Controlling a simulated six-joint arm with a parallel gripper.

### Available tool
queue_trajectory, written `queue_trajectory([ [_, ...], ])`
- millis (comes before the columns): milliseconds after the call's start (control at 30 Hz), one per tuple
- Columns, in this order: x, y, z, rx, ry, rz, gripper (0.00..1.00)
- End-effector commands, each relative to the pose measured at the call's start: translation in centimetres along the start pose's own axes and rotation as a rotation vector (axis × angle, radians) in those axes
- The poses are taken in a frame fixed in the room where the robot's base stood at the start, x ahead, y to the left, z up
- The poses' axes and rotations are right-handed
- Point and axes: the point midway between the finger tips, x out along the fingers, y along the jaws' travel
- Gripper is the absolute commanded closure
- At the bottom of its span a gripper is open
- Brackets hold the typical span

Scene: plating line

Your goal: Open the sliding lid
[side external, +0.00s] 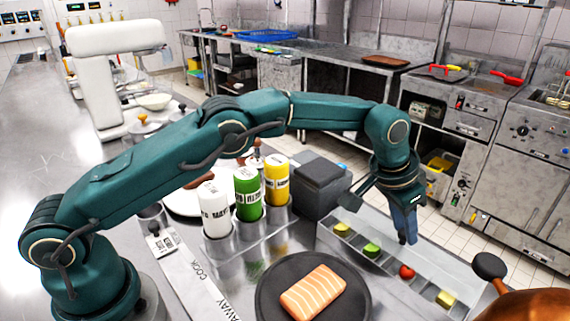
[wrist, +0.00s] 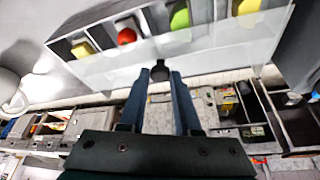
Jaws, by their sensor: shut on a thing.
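The compartment box (side external: 437,266) stands at the right of the counter, with yellow, green and red food pieces in its compartments. Its clear sliding lid (wrist: 105,68) shows in the wrist view as a see-through pane along the compartments. A small dark knob (wrist: 170,72) is at the lid's edge. My gripper (side external: 407,240) points down at the far side of the box. In the wrist view, my gripper (wrist: 160,76) has its blue fingers shut on the knob, which partly hides between the fingertips. How far the lid covers the compartments is hard to tell.
A black plate (side external: 268,304) with a salmon fillet (side external: 313,292) sits left of the box. White, green and yellow bottles (side external: 247,195) stand in a holder behind it. A dark grey bin (side external: 318,188) is close behind the box. A copper pan (side external: 525,306) is at the lower right.

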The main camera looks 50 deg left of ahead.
Motion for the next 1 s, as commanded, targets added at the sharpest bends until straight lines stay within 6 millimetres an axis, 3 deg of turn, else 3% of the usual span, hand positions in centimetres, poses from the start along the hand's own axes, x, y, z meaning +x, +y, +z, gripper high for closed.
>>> queue_trajectory([
  [33, -0.1, 0.1, -0.2, 0.000, 0.007, 0.002, 0.65],
  [100, -0.1, 0.1, -0.2, 0.000, 0.006, 0.002, 0.39],
  [467, -0.3, 0.0, -0.1, 0.000, 0.003, 0.000, 0.39],
  [800, -4.1, 0.0, -0.2, 0.000, 0.007, 0.000, 0.39],
  [1000, -5.2, 0.1, -0.1, 0.000, 0.004, 0.001, 0.39],
])
